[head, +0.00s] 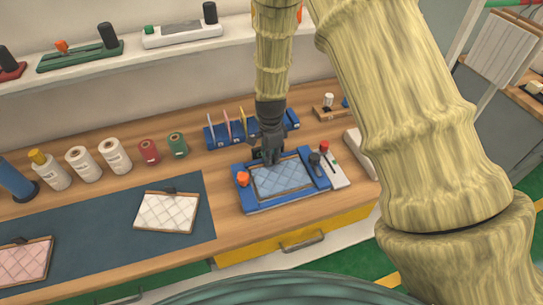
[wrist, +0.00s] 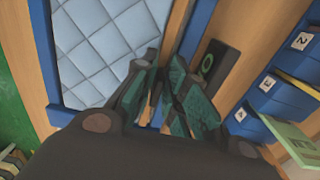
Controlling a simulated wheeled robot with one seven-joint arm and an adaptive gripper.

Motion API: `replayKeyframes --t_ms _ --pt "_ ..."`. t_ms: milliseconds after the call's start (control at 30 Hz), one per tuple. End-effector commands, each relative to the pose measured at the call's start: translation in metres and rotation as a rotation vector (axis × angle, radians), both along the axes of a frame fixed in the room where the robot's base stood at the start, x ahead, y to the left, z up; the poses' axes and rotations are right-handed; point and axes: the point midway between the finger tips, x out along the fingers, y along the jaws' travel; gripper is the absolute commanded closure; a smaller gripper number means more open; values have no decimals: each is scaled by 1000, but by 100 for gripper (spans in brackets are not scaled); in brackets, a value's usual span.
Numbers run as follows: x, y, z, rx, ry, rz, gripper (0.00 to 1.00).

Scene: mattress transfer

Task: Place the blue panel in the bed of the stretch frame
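The blue quilted panel (head: 282,179) lies within the blue stretch frame (head: 283,204) on the bench, and it looks flat in the bed. It also fills the upper left of the wrist view (wrist: 100,50), beside a blue rail of the frame (wrist: 190,20). My gripper (head: 268,158) points down at the panel's back edge. In the wrist view my fingers (wrist: 167,75) are close together with a narrow gap, over the panel's edge and the rail. They hide that edge, so I cannot tell whether they grip a tab there.
A white panel (head: 167,212) and a pink panel (head: 24,262) lie on the dark mat (head: 100,226) to the left. A blue rack (head: 215,137) stands behind the frame. A grey tray (head: 333,169) with a red-topped piece is at its right. Spools (head: 115,155) line the back left.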

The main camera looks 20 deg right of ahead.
Motion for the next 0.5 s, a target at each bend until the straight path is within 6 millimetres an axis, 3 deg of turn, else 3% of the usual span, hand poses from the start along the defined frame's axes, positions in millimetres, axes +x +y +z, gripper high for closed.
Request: replayKeyframes --t_ms 500 --pt "1 0 6 0 -1 0 72"
